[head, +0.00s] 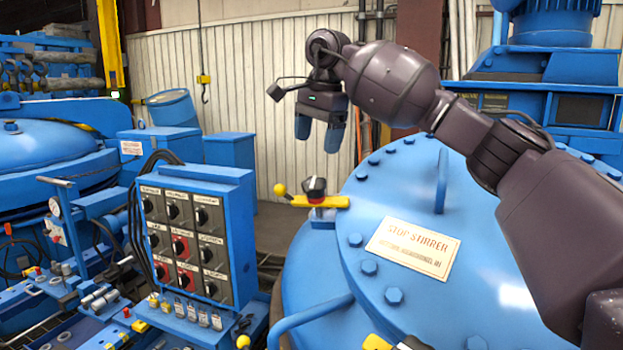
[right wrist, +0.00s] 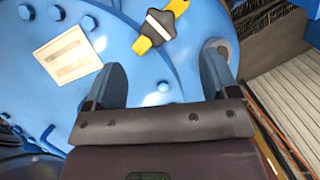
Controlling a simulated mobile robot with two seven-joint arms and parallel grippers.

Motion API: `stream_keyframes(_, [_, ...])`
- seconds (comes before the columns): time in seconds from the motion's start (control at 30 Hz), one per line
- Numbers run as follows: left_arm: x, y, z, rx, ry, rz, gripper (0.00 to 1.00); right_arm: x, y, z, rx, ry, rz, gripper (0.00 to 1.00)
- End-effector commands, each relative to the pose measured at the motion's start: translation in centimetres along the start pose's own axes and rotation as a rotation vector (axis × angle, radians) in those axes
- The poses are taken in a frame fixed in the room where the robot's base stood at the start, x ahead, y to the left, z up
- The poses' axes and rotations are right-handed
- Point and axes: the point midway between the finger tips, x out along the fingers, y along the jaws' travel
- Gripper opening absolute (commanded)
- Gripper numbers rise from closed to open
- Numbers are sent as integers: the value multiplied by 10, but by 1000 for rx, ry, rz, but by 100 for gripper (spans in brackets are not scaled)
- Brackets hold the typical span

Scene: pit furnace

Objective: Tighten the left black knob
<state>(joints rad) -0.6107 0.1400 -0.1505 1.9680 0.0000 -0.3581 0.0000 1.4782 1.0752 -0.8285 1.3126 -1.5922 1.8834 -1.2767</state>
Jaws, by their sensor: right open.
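The left black knob (head: 315,187) stands on a yellow bar (head: 325,202) at the edge of the big blue round lid (head: 330,248). The bar has a yellow ball at its left end. In the right wrist view the knob (right wrist: 160,25) shows at the top, beyond the fingertips and roughly between them. My right gripper (head: 318,134) is open and empty, fingers pointing down. In the head view it appears above the knob, clearly apart from it. My left gripper is not in view.
A blue control box (head: 195,235) with several dark switches stands left of the lid. The lid carries bolts, a "stop stirrer" plate (head: 412,248) and an upright blue handle (head: 441,182). Another yellow part (head: 376,343) shows at the bottom edge.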

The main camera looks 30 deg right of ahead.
Motion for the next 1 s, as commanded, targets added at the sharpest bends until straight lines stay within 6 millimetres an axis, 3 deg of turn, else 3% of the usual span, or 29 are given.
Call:
stream_keyframes(0.17, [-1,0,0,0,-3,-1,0,12,1,-2,-1,9,8,80])
stream_keyframes(0.7, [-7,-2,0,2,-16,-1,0,94,1,-2,-1,6,7,80])
stream_keyframes(1.0, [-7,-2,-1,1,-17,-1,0,107,1,-2,-1,5,5,80])
